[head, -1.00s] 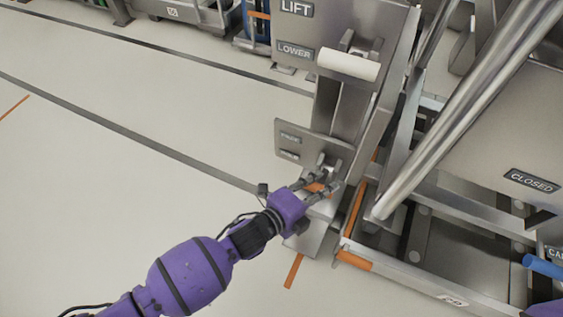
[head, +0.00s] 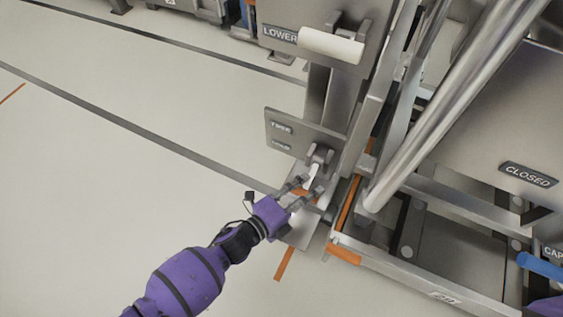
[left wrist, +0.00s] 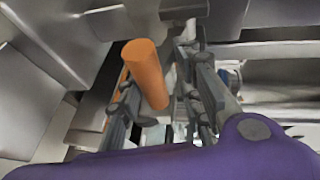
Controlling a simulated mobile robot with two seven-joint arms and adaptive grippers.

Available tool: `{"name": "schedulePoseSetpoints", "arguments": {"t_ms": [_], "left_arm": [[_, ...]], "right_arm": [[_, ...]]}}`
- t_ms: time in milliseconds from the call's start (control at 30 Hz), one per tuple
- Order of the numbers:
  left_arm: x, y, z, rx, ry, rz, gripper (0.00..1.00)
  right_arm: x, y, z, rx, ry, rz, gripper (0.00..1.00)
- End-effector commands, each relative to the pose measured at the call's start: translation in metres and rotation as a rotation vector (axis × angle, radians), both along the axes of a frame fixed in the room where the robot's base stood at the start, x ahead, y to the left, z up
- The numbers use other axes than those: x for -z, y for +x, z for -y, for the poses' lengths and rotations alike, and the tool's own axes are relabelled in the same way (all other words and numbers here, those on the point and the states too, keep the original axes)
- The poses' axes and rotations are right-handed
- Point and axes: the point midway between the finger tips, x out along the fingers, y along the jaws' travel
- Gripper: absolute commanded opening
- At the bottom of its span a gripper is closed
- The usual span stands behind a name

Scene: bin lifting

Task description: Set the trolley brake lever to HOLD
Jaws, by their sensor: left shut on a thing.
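The brake lever (head: 314,176) sits on a small grey plate (head: 286,134) low on the trolley post. It has a pale stem below a metal pivot and an orange grip, and it points downward. In the left wrist view the orange grip (left wrist: 147,75) lies between the fingers, nearer the left one. My right gripper is not in view.
A larger plate above has a LOWER label (head: 280,33) and a white handle (head: 331,45). A thick metal tube (head: 450,110) slants across the right. A panel marked CLOSED (head: 528,174) and a blue handle (head: 541,266) stand right. The floor at left is clear.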

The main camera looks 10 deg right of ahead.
Motion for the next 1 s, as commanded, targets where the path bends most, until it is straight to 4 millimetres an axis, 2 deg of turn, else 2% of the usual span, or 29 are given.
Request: {"name": "schedulePoseSetpoints", "arguments": {"t_ms": [33, 200, 933, 967, 1000], "left_arm": [[0.012, 0.0, -0.001, -0.009, 0.01, -0.02, 0.0], [0.019, 0.003, 0.002, -0.01, 0.007, -0.022, 0.0], [0.022, 0.007, 0.007, -0.005, 0.004, -0.015, 0.0], [0.022, 0.007, 0.007, -0.004, 0.004, -0.015, 0.4], [0.022, 0.007, 0.007, -0.004, 0.004, -0.015, 0.4]], "right_arm": [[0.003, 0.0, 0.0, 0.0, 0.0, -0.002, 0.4], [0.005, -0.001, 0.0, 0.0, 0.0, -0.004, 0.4], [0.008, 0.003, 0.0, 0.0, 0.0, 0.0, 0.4], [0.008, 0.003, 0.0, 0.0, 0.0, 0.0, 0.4], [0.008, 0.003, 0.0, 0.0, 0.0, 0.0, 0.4]]}}
